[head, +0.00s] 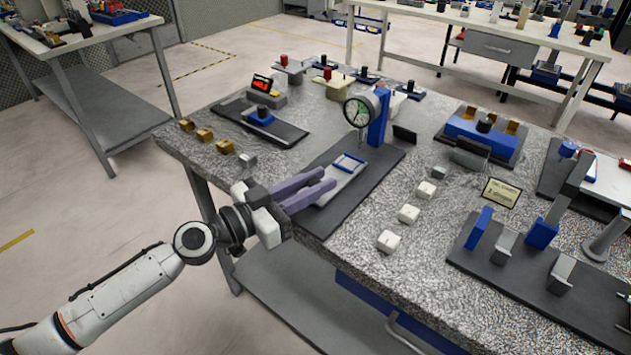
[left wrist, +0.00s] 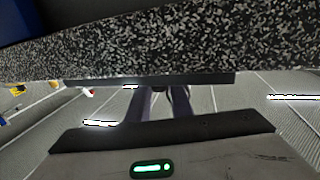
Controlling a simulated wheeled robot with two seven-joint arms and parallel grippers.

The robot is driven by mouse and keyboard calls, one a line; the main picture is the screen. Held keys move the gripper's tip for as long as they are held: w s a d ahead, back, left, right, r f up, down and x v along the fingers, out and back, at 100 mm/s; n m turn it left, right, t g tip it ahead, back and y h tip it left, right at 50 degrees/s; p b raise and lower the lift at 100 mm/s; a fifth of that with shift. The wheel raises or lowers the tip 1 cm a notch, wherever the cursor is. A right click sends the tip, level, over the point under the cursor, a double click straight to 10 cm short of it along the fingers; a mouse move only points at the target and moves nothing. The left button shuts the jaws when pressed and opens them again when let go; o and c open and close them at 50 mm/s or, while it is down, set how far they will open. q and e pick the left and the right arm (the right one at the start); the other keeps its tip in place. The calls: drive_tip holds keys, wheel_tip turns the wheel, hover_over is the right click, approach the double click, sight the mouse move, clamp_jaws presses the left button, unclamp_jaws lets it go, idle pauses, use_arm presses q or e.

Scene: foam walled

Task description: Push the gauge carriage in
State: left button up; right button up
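The gauge (head: 361,110) has a round dial on a blue post and stands on a dark base plate (head: 388,163) on the granite bench. The carriage (head: 345,172) looks like a pale flat slide with a blue frame on top, lying on that plate in front of the dial. My left gripper (head: 328,179) has purple fingers lying over the plate's near-left end, beside the carriage's near end. The fingers are apart with nothing seen between them. I cannot tell whether they touch the carriage. The left wrist view also shows the fingers (left wrist: 160,100). My right gripper is out of view.
Several white blocks (head: 409,214) stand right of the plate, and brass blocks (head: 205,134) stand to the left. A second dark fixture (head: 262,122) is behind left. A blue fixture (head: 483,133) and a small sign (head: 501,193) stand to the right.

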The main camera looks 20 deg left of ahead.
sight(330, 171)
use_arm(q)
drive_tip(key=shift+w, duration=0.1)
clamp_jaws()
drive_tip(key=w, duration=0.2)
drive_tip(key=w+d, duration=0.1)
drive_tip(key=w, duration=0.1)
drive_tip(key=shift+d+b, duration=0.2)
drive_tip(key=shift+b, duration=0.15)
drive_tip(key=shift+r, duration=0.1)
drive_tip(key=o, duration=0.6)
unclamp_jaws()
drive_tip(key=shift+w, duration=0.1)
drive_tip(key=shift+o, duration=0.9)
drive_tip(key=shift+w+d, duration=0.1)
